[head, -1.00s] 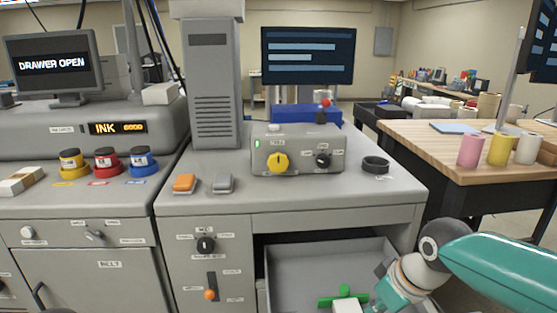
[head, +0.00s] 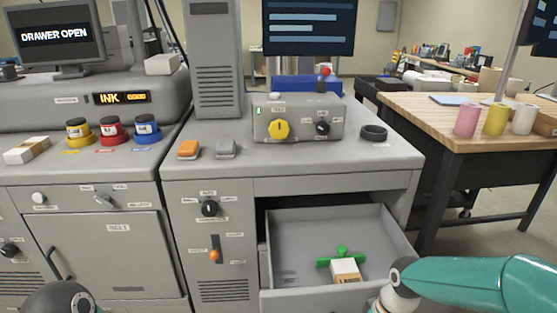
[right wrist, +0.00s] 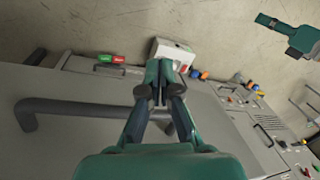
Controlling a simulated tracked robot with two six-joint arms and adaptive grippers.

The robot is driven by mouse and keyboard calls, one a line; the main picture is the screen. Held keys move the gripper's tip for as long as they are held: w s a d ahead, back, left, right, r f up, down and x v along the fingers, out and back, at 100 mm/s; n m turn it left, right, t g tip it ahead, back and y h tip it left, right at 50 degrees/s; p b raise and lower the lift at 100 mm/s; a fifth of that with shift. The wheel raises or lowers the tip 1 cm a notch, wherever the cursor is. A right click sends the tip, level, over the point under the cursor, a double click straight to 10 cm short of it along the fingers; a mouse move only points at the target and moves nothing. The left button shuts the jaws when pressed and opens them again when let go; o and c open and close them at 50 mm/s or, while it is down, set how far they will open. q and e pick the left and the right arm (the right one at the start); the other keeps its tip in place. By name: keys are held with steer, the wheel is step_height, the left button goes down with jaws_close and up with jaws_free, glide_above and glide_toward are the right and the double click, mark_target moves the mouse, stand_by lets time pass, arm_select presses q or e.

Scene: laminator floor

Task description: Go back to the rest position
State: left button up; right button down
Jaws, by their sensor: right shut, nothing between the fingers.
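My right arm enters the head view at the lower right, in front of the open drawer (head: 290,238); its gripper is below the frame there. In the right wrist view my right gripper (right wrist: 160,82) is shut with nothing between its fingertips. A grey panel with a dark bar handle (right wrist: 75,110) lies behind it.
A white block (head: 345,270) and a green T-shaped piece (head: 342,257) lie in the drawer. The drawer juts out from the grey cabinet (head: 210,265). A wooden-topped table (head: 420,115) stands at the right, with open floor beside it.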

steer(key=s+a+f+m, duration=0.2)
steer(key=s+f, duration=0.2)
steer(key=f, duration=0.3)
steer(key=s+a+f+m+t+y+b, duration=0.1)
steer(key=s+a+f+m, duration=0.1)
steer(key=f, duration=0.6)
steer(key=s+a+f+m+y, duration=0.1)
steer(key=s+a+f+m, duration=0.1)
steer(key=s+f, duration=0.5)
steer(key=shift+a+f+m, duration=0.25)
steer(key=shift+a+m, duration=0.1)
steer(key=shift+m, duration=0.55)
steer(key=shift+s, duration=0.1)
